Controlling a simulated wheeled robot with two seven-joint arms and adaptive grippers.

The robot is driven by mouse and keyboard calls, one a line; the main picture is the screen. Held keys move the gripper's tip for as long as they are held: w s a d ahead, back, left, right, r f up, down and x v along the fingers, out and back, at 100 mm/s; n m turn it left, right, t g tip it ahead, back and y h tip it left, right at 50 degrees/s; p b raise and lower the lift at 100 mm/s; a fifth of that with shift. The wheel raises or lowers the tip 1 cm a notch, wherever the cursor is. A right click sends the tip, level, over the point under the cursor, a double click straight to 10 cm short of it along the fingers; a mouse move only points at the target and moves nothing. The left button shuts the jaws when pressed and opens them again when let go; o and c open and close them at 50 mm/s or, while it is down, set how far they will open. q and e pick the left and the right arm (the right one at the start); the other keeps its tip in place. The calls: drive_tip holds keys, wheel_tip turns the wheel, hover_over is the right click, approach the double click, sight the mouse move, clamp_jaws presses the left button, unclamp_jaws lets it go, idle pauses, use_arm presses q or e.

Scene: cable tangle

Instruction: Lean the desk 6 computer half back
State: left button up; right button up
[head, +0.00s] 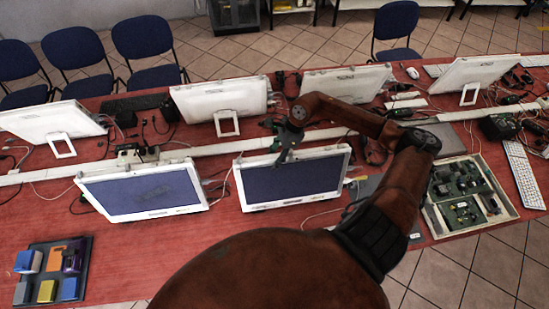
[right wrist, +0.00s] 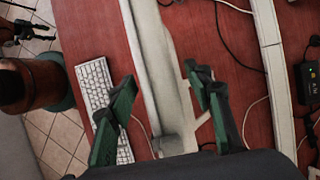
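Several white all-in-one computers stand on the red table; no desk number is readable. My right gripper (head: 286,158) is at the top edge of the front-row computer (head: 292,184), whose dark screen faces me. In the right wrist view, its two green-padded fingers (right wrist: 165,112) are wide apart, with that computer's white casing (right wrist: 160,65) between them. I cannot tell whether either finger touches it. The computer leans on its rear stand. My left gripper is not in the head view; a dark shape at the wrist view's upper left may be it, too unclear to read.
Another front-row computer (head: 142,190) stands to the left. A white cable channel (head: 215,148) runs behind the front row, with loose cables around it. A tray of circuit boards (head: 467,195) is at right, a block board (head: 52,272) at front left. A keyboard (right wrist: 95,80) lies before the computer.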

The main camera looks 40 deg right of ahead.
drive_tip(key=shift+a, duration=0.1)
drive_tip(key=v, duration=1.2)
